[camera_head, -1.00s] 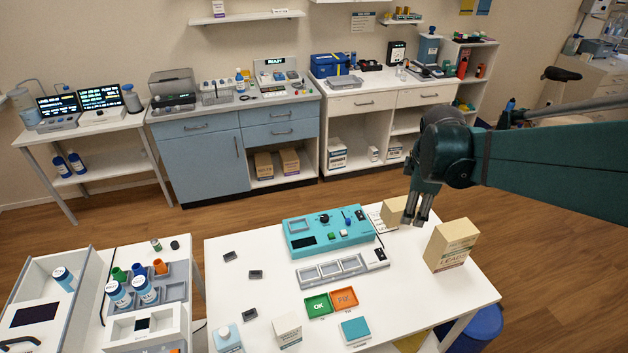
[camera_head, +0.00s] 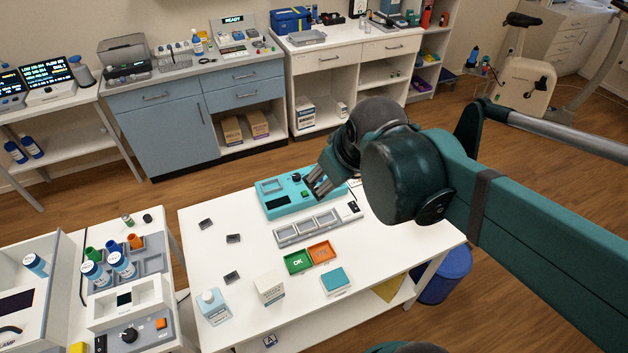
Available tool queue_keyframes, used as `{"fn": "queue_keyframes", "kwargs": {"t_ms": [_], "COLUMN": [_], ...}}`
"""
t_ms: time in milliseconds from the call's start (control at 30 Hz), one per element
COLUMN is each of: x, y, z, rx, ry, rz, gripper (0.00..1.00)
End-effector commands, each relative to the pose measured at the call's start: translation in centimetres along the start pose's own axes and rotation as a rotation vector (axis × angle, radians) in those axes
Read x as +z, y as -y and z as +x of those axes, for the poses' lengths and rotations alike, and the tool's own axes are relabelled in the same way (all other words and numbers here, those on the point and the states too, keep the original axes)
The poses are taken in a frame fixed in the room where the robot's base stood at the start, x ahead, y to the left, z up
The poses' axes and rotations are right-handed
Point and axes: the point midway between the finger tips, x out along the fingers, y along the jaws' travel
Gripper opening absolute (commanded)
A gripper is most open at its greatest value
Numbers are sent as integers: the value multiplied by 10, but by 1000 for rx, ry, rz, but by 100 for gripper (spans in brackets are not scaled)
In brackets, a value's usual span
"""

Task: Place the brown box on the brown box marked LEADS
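My gripper (camera_head: 319,186) is in front of or above the teal panel device (camera_head: 290,203) on the white table (camera_head: 225,260), with its fingers pointing down and left. The fingertips show close together, and I cannot tell whether they are open or shut. No box shows between them.
On the table are a grey tray strip (camera_head: 308,227), a green OK tray (camera_head: 297,262), an orange tray (camera_head: 321,252), a teal block (camera_head: 336,280), a small whitish box (camera_head: 268,288) and a white bottle (camera_head: 209,300). Several small dark pieces lie at left. A blue bin (camera_head: 447,275) stands beyond the right edge.

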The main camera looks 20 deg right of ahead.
Motion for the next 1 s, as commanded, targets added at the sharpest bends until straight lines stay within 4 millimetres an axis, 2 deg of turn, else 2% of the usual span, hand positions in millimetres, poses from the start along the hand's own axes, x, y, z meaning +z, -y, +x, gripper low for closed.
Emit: {"fn": "queue_keyframes", "kwargs": {"t_ms": [33, 200, 400, 1000], "x": [3, 8, 13, 14], "y": [10, 34, 49, 53], "z": [-4, -12, -18, -20], "rx": [-6, -28, -47, -52], "ry": [-15, -58, -87, -94], "rz": [32, 154, 243, 266], "gripper": [60, 60, 60, 60]}}
